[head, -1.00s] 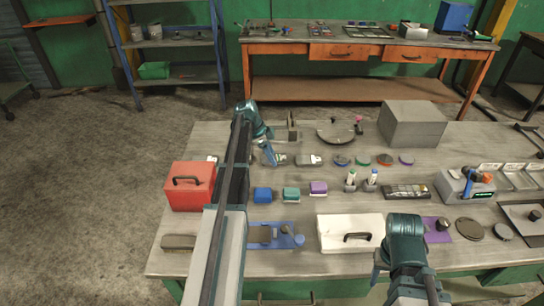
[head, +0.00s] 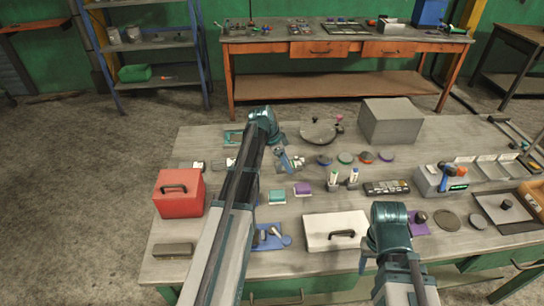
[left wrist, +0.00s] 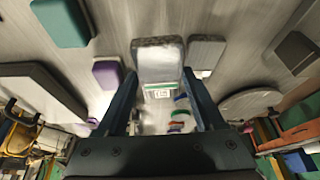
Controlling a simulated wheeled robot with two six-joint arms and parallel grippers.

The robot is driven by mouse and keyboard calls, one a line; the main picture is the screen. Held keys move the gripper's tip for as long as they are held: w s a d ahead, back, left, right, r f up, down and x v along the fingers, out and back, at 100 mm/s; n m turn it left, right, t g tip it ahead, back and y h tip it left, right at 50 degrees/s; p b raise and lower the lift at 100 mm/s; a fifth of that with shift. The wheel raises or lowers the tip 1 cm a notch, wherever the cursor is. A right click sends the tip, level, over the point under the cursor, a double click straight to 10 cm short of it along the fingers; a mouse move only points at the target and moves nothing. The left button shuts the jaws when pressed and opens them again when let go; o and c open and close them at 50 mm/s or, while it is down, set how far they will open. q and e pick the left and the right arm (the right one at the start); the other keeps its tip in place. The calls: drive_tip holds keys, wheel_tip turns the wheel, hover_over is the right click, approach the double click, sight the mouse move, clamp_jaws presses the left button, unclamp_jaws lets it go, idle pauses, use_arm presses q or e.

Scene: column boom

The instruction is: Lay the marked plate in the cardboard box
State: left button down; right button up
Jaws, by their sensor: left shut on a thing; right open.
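My left gripper (head: 284,160) is over the middle of the workbench. In the left wrist view its fingers (left wrist: 158,100) are shut on a grey plate (left wrist: 158,62) with a white and green mark at its near end. I cannot tell how far the plate is off the bench. A second grey plate (left wrist: 205,52) with a white label lies beside it. My right gripper (head: 366,262) is open and low at the bench's front, partly hidden by its own arm. A brown box (head: 533,198), cut by the right edge, may be the cardboard box; its inside is not visible.
A red box (head: 178,195) stands on the left, a white case (head: 335,231) at the front. A large grey box (head: 391,122) stands at the back. Teal (head: 277,197) and purple (head: 302,189) blocks, small bottles (head: 343,178) and coloured discs (head: 345,158) crowd the middle.

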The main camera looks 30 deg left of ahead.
sight(296, 167)
use_arm(q)
drive_tip(key=shift+s+d+r, duration=0.1)
drive_tip(key=shift+d+r, duration=0.05)
drive_tip(key=shift+d, duration=1.4)
